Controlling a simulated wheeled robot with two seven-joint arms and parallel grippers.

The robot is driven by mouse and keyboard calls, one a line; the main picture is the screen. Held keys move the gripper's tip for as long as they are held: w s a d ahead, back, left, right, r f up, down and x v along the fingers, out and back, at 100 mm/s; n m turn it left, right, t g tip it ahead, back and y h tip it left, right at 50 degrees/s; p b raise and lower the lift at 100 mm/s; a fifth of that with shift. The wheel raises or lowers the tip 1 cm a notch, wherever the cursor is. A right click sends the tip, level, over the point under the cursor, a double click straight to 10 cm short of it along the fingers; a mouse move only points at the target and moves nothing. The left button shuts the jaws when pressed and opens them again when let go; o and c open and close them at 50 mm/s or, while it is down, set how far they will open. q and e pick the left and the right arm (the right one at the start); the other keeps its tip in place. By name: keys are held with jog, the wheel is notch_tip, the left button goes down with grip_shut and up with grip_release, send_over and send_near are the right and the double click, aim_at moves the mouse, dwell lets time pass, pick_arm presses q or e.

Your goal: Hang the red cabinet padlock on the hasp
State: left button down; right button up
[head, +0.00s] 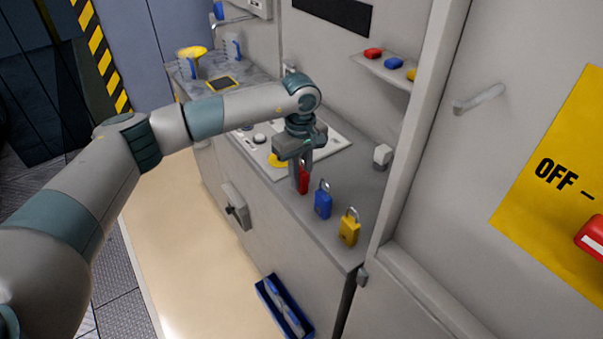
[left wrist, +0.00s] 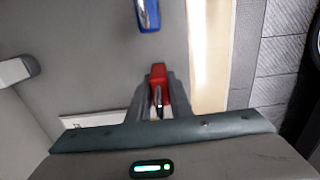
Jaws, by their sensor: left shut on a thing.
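The red padlock (head: 304,181) is held by its shackle in my left gripper (head: 301,163), at the far end of a row of padlocks near the counter's front edge. I cannot tell whether its base touches the counter. In the left wrist view the red padlock body (left wrist: 158,74) shows beyond the fingers (left wrist: 157,102), with its shackle between them. A light plate with a dark fitting (head: 236,205) on the counter front looks like the hasp; its details are too small to tell. My right gripper is not in view.
A blue padlock (head: 323,201) and a yellow padlock (head: 349,228) stand to the right on the counter (head: 345,190). The blue one shows in the left wrist view (left wrist: 148,14). A blue tray (head: 284,308) sits low by the cabinet. A tall cabinet (head: 480,160) bounds the right.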

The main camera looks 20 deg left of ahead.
pick_arm(q)
jog(key=shift+f+b, duration=0.25)
jog(key=shift+b, duration=0.1)
jog(key=c, duration=1.6)
grip_release()
jog(key=shift+r, duration=0.1)
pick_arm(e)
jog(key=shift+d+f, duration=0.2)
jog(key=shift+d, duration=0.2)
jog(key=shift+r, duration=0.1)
